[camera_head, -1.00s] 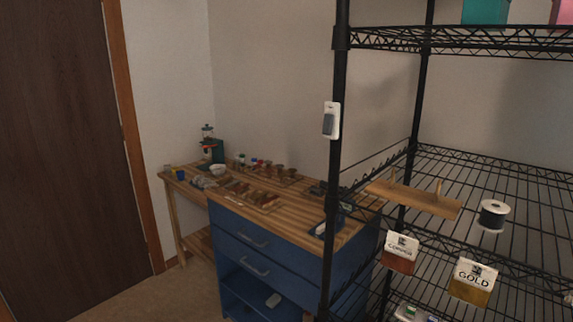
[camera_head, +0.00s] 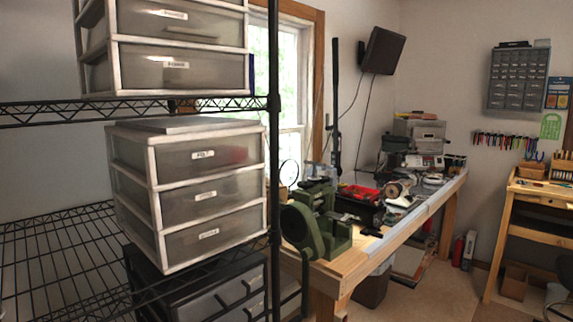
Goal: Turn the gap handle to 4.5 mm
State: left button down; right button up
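A green machine (camera_head: 318,225) with a large round wheel or disc (camera_head: 298,228) on its left side stands on the near end of a wooden workbench. It looks like a rolling mill. I cannot make out a gap handle or any millimetre scale at this distance. A dark bar hangs down below the machine's left side, close to the shelf post. Neither of my grippers shows in the head view.
A black wire shelf (camera_head: 60,262) with grey drawer units (camera_head: 205,196) fills the left foreground, its post (camera_head: 273,150) close to the machine. The workbench (camera_head: 395,232) runs back with tools on it. Open floor (camera_head: 430,290) lies between it and a desk (camera_head: 535,192) at right.

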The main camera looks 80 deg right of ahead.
aim_at(314, 164)
jog(key=z, duration=2.95)
jog(key=i+l+u, duration=0.5)
jog(key=i+l, duration=0.6)
jog(key=l, duration=0.15)
